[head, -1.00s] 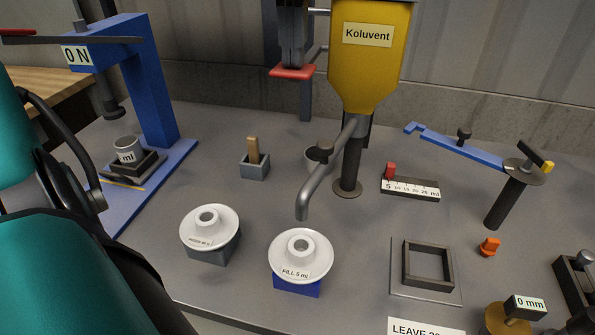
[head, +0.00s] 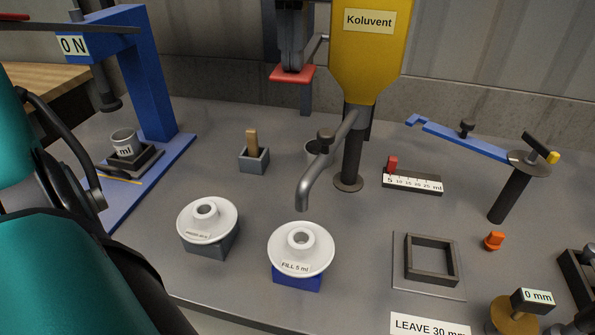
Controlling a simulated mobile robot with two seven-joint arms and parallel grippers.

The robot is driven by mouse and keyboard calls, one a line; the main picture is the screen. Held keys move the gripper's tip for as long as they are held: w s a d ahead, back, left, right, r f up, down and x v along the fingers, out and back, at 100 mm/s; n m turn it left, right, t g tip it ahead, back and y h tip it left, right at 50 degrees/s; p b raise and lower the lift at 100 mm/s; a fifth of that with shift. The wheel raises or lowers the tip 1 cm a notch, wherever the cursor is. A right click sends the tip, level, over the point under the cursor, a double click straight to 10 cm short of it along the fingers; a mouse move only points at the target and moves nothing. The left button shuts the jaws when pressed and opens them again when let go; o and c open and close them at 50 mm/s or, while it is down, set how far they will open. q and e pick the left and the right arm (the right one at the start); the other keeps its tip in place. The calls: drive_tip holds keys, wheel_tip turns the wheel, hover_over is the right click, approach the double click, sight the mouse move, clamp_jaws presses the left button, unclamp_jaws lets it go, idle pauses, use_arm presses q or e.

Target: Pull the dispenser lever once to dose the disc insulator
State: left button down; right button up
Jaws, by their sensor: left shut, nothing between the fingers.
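The dispenser is a yellow hopper (head: 370,60) marked "Koluvent" on a dark post. Its grey spout (head: 316,178) ends just above the hole of a white disc insulator (head: 318,258) labelled "FILL 5 ml". That insulator sits on a blue block (head: 297,282). The dispenser's lever, with a red handle (head: 292,75), is left of the hopper. My left gripper (head: 291,66) points down from the top edge, shut and empty, with its tips at the red handle; I cannot tell whether they press it. My right gripper is not in view.
A second white insulator (head: 205,227) stands left on a grey block. A blue press (head: 152,90) with a cup (head: 124,143) is farther left. A scale marked in ml (head: 413,181), a square frame (head: 431,277) and a blue arm (head: 460,140) are on the right.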

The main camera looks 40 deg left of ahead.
use_arm(q)
drive_tip(key=shift+f, duration=0.15)
drive_tip(key=shift+f+b, duration=0.5)
drive_tip(key=shift+f, duration=0.05)
idle(0.5)
drive_tip(key=shift+f+b, duration=0.45)
drive_tip(key=shift+f, duration=0.1)
drive_tip(key=shift+r, duration=0.1)
